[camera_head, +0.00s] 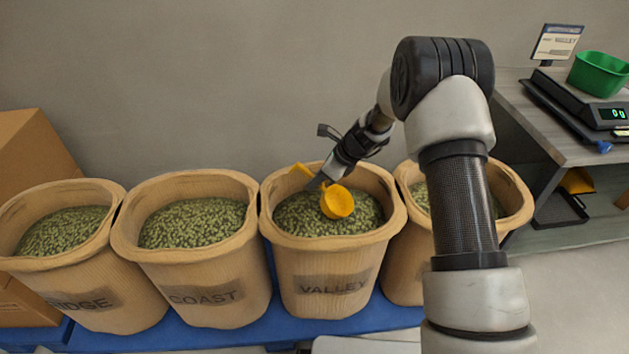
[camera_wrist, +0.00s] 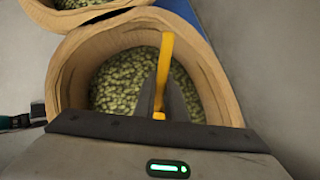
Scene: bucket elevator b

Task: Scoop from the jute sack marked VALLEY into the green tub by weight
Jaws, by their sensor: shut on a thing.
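The jute sack marked VALLEY (camera_head: 328,284) stands third from the left in the head view, open and holding green beans (camera_head: 300,214). My gripper (camera_head: 318,182) is over its mouth, shut on the handle of a yellow scoop (camera_head: 338,203). The scoop's bowl is low inside the sack, at or just above the beans; I cannot tell if it touches them. In the wrist view the yellow handle (camera_wrist: 166,60) stands between the fingers and the bowl is hidden. The green tub (camera_head: 599,74) sits on the black scale (camera_head: 574,100) at the right, whose display reads 0 g.
The COAST sack (camera_head: 205,290) stands to the left, with another sack (camera_head: 90,290) beyond it. A further sack (camera_head: 405,270) on the right is partly hidden by my arm. Sacks stand on a blue pallet (camera_head: 235,337). The grey counter (camera_head: 530,110) bears the scale and a small sign (camera_head: 557,42).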

